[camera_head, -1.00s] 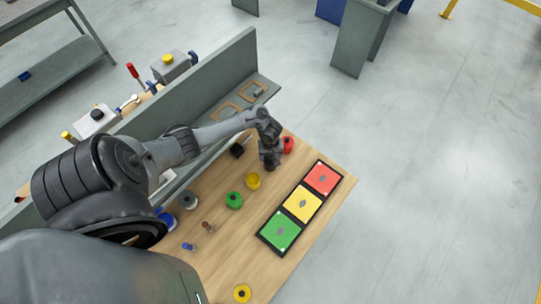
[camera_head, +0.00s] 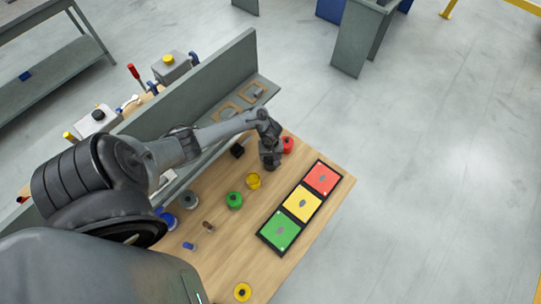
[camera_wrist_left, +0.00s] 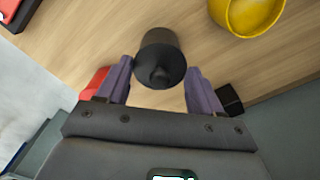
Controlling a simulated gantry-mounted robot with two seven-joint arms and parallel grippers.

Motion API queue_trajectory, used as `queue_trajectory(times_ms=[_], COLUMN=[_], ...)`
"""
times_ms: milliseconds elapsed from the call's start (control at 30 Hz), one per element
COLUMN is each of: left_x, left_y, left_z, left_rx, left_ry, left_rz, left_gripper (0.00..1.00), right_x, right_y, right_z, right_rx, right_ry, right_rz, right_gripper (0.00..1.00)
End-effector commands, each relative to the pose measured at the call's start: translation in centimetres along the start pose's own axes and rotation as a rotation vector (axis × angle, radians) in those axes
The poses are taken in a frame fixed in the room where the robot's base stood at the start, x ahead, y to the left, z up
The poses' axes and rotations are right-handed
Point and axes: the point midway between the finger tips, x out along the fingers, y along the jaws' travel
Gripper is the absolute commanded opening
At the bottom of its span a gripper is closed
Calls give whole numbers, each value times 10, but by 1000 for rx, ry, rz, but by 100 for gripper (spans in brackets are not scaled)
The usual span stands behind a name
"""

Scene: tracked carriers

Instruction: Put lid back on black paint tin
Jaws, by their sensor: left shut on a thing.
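My left gripper (camera_head: 270,163) points down over the bench. In the left wrist view, its fingers (camera_wrist_left: 160,85) are shut on a black round lid (camera_wrist_left: 160,74) with a small knob facing the camera. The black paint tin (camera_wrist_left: 158,40) shows as a dark cylinder directly beyond the lid, in line with it. I cannot tell whether the lid is seated on the tin or slightly above it. In the head view, my gripper hides both. My right gripper is not in view.
An open yellow tin (camera_wrist_left: 247,12), red tin (camera_head: 288,144), green tin (camera_head: 234,200) and black block (camera_head: 237,151) stand nearby. A tray (camera_head: 263,239) with red, yellow and green panels lies to the right. A grey partition (camera_head: 215,85) runs behind.

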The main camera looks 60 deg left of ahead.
Motion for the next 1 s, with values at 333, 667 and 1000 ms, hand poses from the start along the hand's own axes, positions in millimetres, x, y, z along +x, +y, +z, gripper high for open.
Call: queue_trajectory(times_ms=[333, 667, 1000], left_x=[0, 0, 3], left_y=[0, 0, 0], left_z=[0, 0, 0], left_rx=[0, -1, 0], left_ry=[0, 0, 0], left_rz=[0, 0, 0], left_gripper=[37, 37, 37], right_x=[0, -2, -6], right_y=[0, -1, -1], right_z=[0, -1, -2], right_rx=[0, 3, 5], right_ry=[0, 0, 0], right_rz=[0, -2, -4], right_gripper=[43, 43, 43])
